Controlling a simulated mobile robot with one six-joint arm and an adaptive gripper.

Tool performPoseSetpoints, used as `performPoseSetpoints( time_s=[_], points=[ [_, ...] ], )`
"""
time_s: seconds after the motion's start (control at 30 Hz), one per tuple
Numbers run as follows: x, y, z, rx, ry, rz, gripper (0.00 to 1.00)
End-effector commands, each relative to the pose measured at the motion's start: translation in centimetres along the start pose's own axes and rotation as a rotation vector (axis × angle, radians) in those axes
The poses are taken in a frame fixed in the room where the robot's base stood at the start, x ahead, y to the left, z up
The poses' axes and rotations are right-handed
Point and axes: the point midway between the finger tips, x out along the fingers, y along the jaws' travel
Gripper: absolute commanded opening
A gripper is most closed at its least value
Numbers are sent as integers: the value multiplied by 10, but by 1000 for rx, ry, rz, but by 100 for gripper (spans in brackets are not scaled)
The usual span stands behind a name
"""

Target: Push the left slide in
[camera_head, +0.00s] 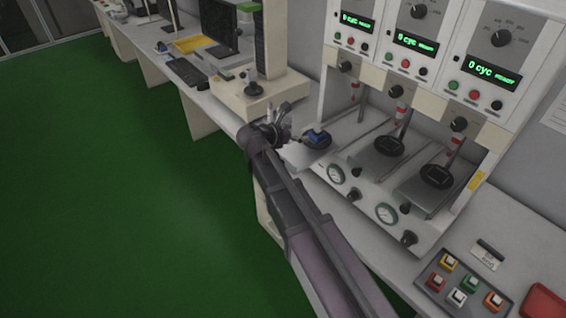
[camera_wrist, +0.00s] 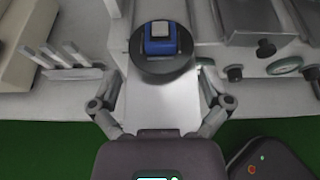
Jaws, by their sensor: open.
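The left slide (camera_head: 296,155) is a light metal plate at the left bay of the test machine, sticking out past the front more than the other two slides. It carries a black disc with a blue block (camera_head: 318,138) on it. In the wrist view the slide (camera_wrist: 168,105) points toward me, with the blue block (camera_wrist: 160,44), topped by a light grey square, on the dark disc (camera_wrist: 162,72). My gripper (camera_head: 273,126) is at the slide's outer end. In the wrist view its open fingers (camera_wrist: 158,82) stand on either side of the plate; contact is unclear.
The middle slide (camera_head: 375,163) and right slide (camera_head: 425,190) sit to the right, above gauges (camera_head: 387,213) and knobs. A beige instrument (camera_head: 262,95) stands close on the left. A button box (camera_head: 465,283) lies at the front right. The green floor (camera_head: 120,190) is open.

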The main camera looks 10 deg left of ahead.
Motion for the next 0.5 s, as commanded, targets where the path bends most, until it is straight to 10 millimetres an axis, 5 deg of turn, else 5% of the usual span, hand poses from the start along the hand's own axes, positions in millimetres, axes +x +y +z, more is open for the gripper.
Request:
performPoseSetpoints(
  time_s=[0.07,0.3,0.5],
  points=[
    [0,0,-1,0,-1,0,72],
    [-9,8,-17,-9,-25,-2,0],
    [-31,23,-48,-24,-86,-7,0]
  ],
)
